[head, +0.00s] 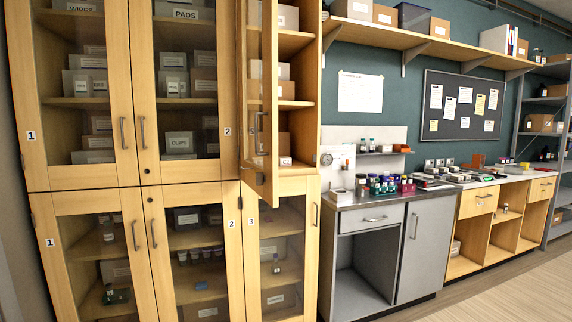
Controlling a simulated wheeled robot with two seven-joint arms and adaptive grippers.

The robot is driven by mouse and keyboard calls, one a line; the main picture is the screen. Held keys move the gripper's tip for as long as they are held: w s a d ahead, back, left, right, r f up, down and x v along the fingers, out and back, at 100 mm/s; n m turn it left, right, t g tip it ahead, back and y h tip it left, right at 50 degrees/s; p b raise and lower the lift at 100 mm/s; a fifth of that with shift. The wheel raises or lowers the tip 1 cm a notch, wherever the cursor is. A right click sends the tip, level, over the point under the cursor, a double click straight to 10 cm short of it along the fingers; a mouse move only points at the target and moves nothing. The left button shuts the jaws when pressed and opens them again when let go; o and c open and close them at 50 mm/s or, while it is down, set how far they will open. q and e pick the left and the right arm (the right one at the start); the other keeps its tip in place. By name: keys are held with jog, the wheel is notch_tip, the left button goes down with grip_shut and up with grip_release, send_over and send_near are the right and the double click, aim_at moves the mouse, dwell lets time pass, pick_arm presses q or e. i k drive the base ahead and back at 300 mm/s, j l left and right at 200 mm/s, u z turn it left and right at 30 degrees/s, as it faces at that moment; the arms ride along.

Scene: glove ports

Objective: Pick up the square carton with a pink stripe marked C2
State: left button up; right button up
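I cannot make out a carton marked C2 with a pink stripe; any such label is too small to read here. A small white box with a reddish mark (285,161) sits on the lowest shelf of the open upper cabinet. A small white box (341,197) stands at the left end of the grey counter (375,201). Neither marking is legible. Several small boxes and stacks lie farther right on the worktop (470,182). Neither of my grippers is in view.
An upper cabinet door (262,100) stands open, jutting toward me. The other glass-fronted wooden cabinet doors (86,95) look shut. Bottles and colored jars (380,183) crowd the grey counter. A high shelf (430,42) holds boxes. The floor (500,292) at right is clear.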

aim_at(285, 161)
jog(key=i+l+u, duration=0.2)
jog(key=i+l, duration=0.2)
jog(key=l, duration=0.25)
jog(key=i+l+u, duration=0.1)
jog(key=l, duration=0.25)
jog(key=i+l+u, duration=0.1)
jog(key=l, duration=0.25)
jog(key=i+l+u, duration=0.1)
jog(key=i+l, duration=0.15)
jog(key=l, duration=0.15)
jog(key=i+l+u, duration=0.1)
jog(key=l, duration=0.3)
jog(key=i+l+u, duration=0.1)
jog(key=l, duration=0.25)
jog(key=i+l+u, duration=0.1)
jog(key=l, duration=0.35)
jog(key=i, duration=0.1)
